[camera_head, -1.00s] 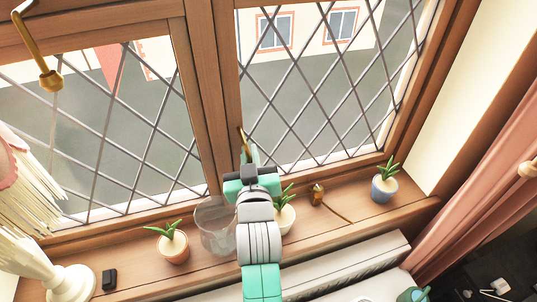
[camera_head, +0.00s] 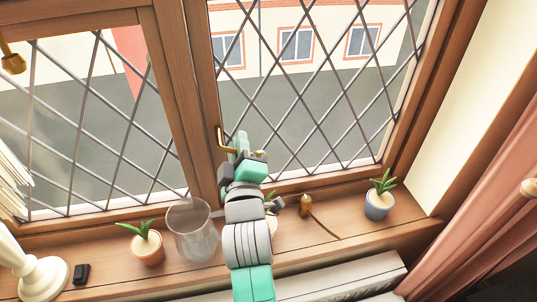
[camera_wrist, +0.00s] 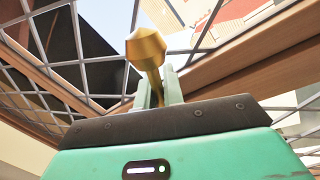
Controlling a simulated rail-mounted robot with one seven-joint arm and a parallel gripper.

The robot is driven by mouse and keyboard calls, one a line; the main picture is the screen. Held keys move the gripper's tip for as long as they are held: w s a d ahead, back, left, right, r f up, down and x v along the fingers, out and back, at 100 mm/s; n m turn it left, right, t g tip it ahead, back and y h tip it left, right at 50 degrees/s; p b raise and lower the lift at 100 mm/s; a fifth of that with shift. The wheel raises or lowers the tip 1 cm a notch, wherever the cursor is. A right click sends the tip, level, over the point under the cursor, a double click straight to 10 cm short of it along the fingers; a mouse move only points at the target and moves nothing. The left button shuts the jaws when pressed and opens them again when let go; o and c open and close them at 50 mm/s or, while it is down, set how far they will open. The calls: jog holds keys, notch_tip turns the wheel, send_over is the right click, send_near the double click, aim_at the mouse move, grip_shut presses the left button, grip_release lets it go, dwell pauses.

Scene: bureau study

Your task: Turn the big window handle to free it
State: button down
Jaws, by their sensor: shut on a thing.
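The big window handle (camera_head: 220,140) is brass and sits on the wooden upright between the two leaded panes. Its lower part runs right, behind my gripper's fingers, and a brass end shows just past them. My gripper (camera_head: 241,144), with green fingers, is shut on the handle in front of the right pane. In the wrist view the handle's faceted brass knob (camera_wrist: 146,47) sticks out beyond the fingers (camera_wrist: 160,90), with its stem between them. The exact contact is partly hidden by the fingers.
On the sill stand a clear glass vase (camera_head: 192,232), an orange potted plant (camera_head: 147,248) and a blue potted plant (camera_head: 379,205). A small brass latch (camera_head: 306,205) lies near the right pane. Another brass handle (camera_head: 13,62) hangs at upper left. Pink curtains (camera_head: 485,210) hang right.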

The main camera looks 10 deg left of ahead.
jog(key=shift+w+d+r+n+y+b, duration=0.1)
jog(key=shift+r+n+y+b, duration=0.3)
jog(key=shift+n, duration=0.5)
jog(key=shift+s+d+r+n+y+b, duration=0.1)
jog(key=shift+r+n+y+b, duration=0.1)
jog(key=shift+n+b, duration=0.6)
jog(key=shift+w+r+n+y+b, duration=0.1)
jog(key=shift+r+n+y+b, duration=0.2)
jog(key=shift+n, duration=0.7)
jog(key=c, duration=1.5)
grip_release()
